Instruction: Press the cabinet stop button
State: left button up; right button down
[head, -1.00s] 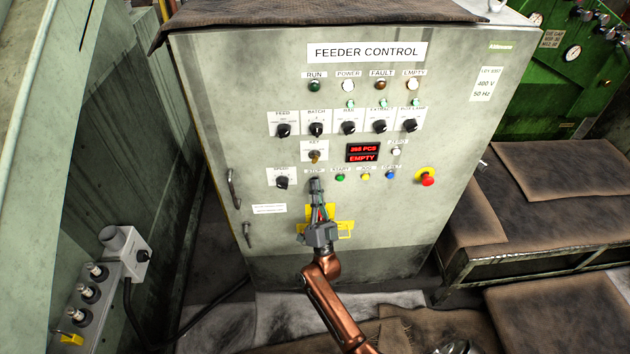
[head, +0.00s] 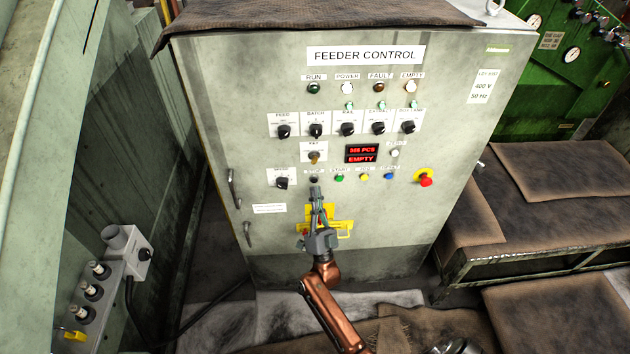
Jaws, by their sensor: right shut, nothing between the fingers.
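The feeder control cabinet (head: 400,225) stands in the middle of the head view. Its stop button (head: 314,179) is a small dark button under the STOP label, left of the green start button (head: 339,178). My right gripper (head: 316,190) is shut and empty, its fingertips pointing up just below the stop button. A small gap shows between the fingertips and the button in the picture; how far they stand off the panel, I cannot tell. My left gripper is not in view.
A yellow button (head: 364,177), a blue button (head: 388,176) and a red emergency stop (head: 425,180) sit to the right. A key switch (head: 313,157) is above and a selector knob (head: 282,182) to the left.

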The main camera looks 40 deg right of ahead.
jog(key=s+a, duration=0.1)
jog(key=s+a+p, duration=0.1)
jog(key=s, duration=0.1)
jog(key=shift+s, duration=0.25)
dwell(0.8)
